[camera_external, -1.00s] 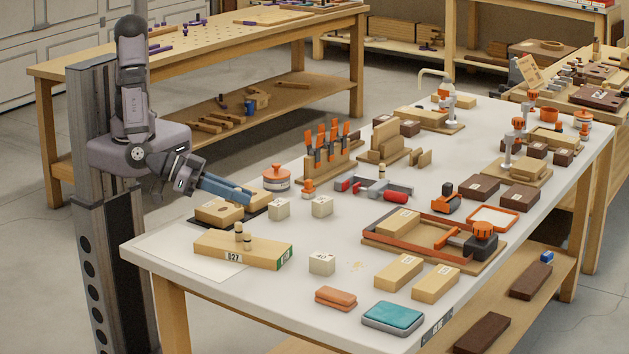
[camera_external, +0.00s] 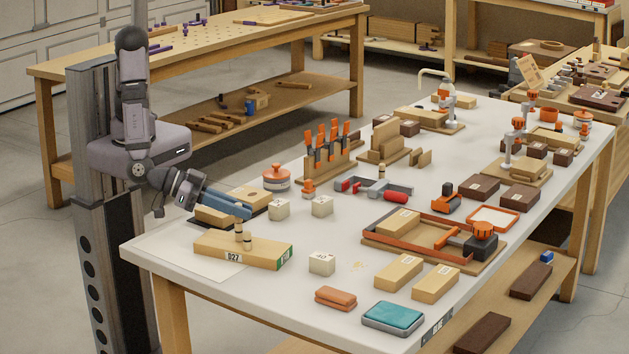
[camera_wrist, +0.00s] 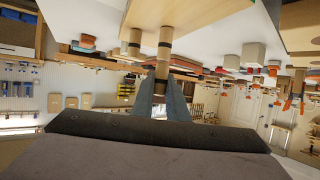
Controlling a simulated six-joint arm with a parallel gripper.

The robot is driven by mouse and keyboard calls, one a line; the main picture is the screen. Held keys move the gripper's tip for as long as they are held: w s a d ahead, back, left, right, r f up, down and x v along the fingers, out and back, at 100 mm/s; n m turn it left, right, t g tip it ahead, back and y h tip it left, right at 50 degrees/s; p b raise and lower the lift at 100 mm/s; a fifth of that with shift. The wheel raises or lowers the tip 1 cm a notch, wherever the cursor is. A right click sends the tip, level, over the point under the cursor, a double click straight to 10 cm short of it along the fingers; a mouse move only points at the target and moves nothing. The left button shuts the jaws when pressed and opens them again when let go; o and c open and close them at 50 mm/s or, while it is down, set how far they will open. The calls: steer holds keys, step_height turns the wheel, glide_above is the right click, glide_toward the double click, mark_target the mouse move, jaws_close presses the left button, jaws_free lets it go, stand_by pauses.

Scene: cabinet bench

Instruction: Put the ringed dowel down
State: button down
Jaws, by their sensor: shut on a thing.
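A light wooden block marked 027 (camera_external: 225,250) lies at the near left of the bench. Two pale dowels with dark rings stand upright at it, one farther left (camera_external: 239,232) and one just right of it (camera_external: 248,245). My gripper (camera_external: 248,211) is just above and behind them, its blue-grey fingers angled down. In the wrist view, which is upside down, my fingers (camera_wrist: 163,95) are shut on the end of a ringed dowel (camera_wrist: 165,48). The second ringed dowel (camera_wrist: 133,42) stands close beside it, outside the fingers. Whether the held dowel's foot rests in the block is not clear.
A wooden piece with a hole (camera_external: 212,215) lies behind the block, partly under my gripper.

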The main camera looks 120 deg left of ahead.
steer(key=c, duration=1.7)
jaws_free()
steer(key=shift+c, duration=0.2)
steer(key=shift+r, duration=0.15)
steer(key=shift+d+r+p, duration=0.1)
steer(key=shift+r+p, duration=0.25)
steer(key=shift+r, duration=0.25)
steer(key=b+v, duration=0.1)
steer(key=v, duration=1.1)
steer(key=w+d+f+m+h, duration=0.1)
steer(key=w+d+m+h, duration=0.1)
steer(key=w+h, duration=0.4)
steer(key=s+a+f+m+g, duration=0.2)
steer(key=s+a+g, duration=0.3)
steer(key=s+a, duration=0.3)
steer(key=s+a+f+m+g+h, duration=0.1)
steer(key=s+a+g, duration=0.5)
steer(key=s, duration=0.6)
steer(key=a+f+m, duration=0.1)
steer(key=a+f, duration=0.1)
steer(key=shift+s+a+m+h, duration=0.2)
steer(key=shift+a+m+h, duration=0.1)
steer(key=shift+m, duration=0.1)
